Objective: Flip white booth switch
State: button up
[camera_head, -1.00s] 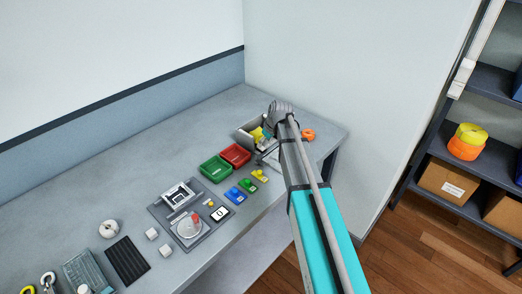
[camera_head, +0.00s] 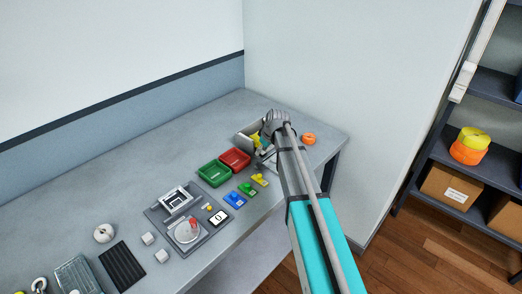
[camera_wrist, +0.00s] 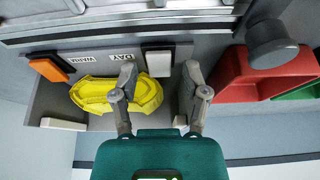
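The grey booth (camera_head: 243,138) stands at the far right of the bench, its opening partly covered by my arm. In the wrist view, its back panel carries a white switch (camera_wrist: 158,60) beside an upside-down "DAY" label (camera_wrist: 122,57). An orange switch (camera_wrist: 50,68) sits to the left beside a "WARM" label (camera_wrist: 91,57). A yellow piece (camera_wrist: 148,93) lies inside, partly behind my left finger. My gripper (camera_wrist: 158,77) is open and empty, its two fingers on either side of the white switch in the picture. I cannot tell whether they touch anything.
A red tray (camera_head: 235,157) and a green tray (camera_head: 213,172) stand beside the booth. A round grey knob (camera_wrist: 271,43) shows close to the right finger. An orange ring (camera_head: 309,138) lies right of my arm. The rear bench is clear.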

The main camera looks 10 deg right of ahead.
grip_shut()
jog(key=shift+w+a+r+g+h+p, duration=0.15)
jog(key=shift+g+h+p, duration=0.15)
jog(key=shift+g, duration=0.15)
jog(key=shift+w+a+g+h+p, duration=0.15)
jog(key=shift+g+h+p, duration=0.15)
jog(key=shift+g, duration=0.15)
jog(key=shift+g+h, duration=0.4)
jog(key=shift+g, duration=0.4)
jog(key=shift+s, duration=0.1)
jog(key=shift+o, duration=1.3)
grip_release()
